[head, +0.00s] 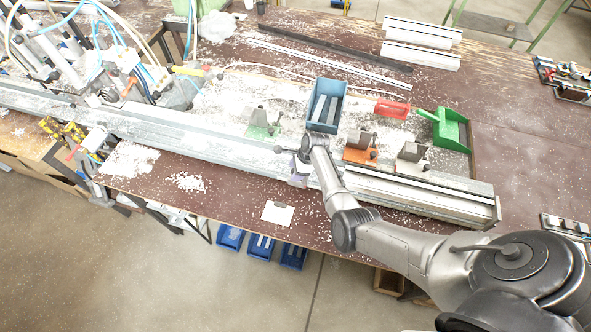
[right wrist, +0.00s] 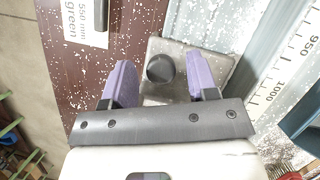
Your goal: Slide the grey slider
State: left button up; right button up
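A grey block with a round black knob, which looks like the grey slider (right wrist: 215,62), sits at the front edge of the rail in the right wrist view. My right gripper (right wrist: 161,82) is over it, its two purple fingers standing wide apart either side of the knob, with gaps to it. In the head view my right gripper (head: 298,180) is low at the rail's front side and mostly hides this block. My left gripper is not in view.
The rail's scale (right wrist: 285,72) reads 950 and 1000 beside the block. A green clamp (head: 262,125), an orange clamp (head: 360,150) and a blue bin (head: 326,105) stand behind the rail. A white card (head: 278,213) lies in front. White chips litter the bench.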

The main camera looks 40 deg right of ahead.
jog(key=shift+r, duration=0.1)
jog(key=p+v, duration=0.1)
jog(key=v, duration=1.2)
jog(key=shift+r, duration=0.3)
jog(key=shift+s, duration=0.1)
